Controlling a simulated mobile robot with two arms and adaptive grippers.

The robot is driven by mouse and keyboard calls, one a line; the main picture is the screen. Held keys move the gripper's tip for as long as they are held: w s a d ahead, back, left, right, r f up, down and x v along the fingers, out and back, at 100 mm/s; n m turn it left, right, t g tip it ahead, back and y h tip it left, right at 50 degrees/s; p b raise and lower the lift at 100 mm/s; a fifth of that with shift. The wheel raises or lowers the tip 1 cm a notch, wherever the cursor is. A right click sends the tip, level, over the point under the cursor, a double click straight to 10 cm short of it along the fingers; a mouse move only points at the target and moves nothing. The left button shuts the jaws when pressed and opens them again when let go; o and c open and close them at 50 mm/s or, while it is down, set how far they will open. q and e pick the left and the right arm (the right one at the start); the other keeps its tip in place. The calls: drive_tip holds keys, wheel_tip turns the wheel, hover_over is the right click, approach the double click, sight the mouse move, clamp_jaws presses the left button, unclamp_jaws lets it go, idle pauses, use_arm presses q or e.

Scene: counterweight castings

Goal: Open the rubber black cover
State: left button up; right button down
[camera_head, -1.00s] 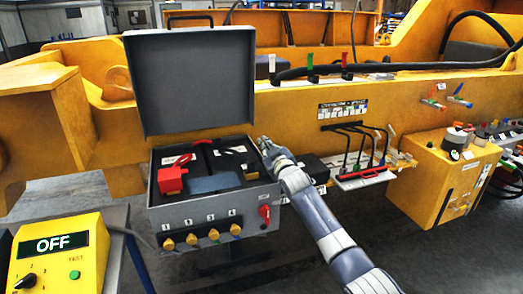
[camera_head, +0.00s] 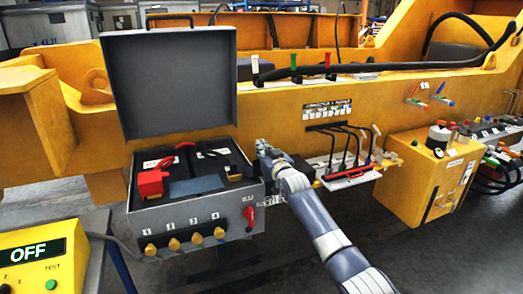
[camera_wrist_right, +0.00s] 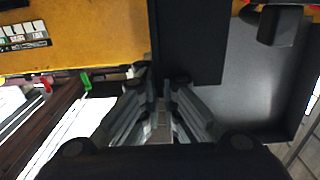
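A dark black piece, which looks like the rubber cover, shows in the right wrist view (camera_wrist_right: 195,45) just beyond my fingertips. In the head view a black block (camera_head: 302,164) sits right of the grey control box, partly hidden behind my right gripper. My right gripper (camera_head: 266,150) is beside the box's right rim. In the wrist view its fingers (camera_wrist_right: 158,84) are close together at the black piece's lower edge. I cannot tell whether they pinch it. My left gripper is not in view.
The grey control box (camera_head: 160,220) has its lid (camera_head: 168,80) raised, with a red part (camera_head: 150,184) inside. A yellow OFF panel (camera_head: 60,272) stands at lower left. A rack of black hooks (camera_head: 345,180) and a yellow box (camera_head: 425,185) stand to the right.

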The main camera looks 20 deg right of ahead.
drive_tip(key=c, duration=1.8)
unclamp_jaws()
drive_tip(key=s, duration=1.2)
drive_tip(key=shift+d, duration=0.2)
drive_tip(key=shift+f, duration=0.1)
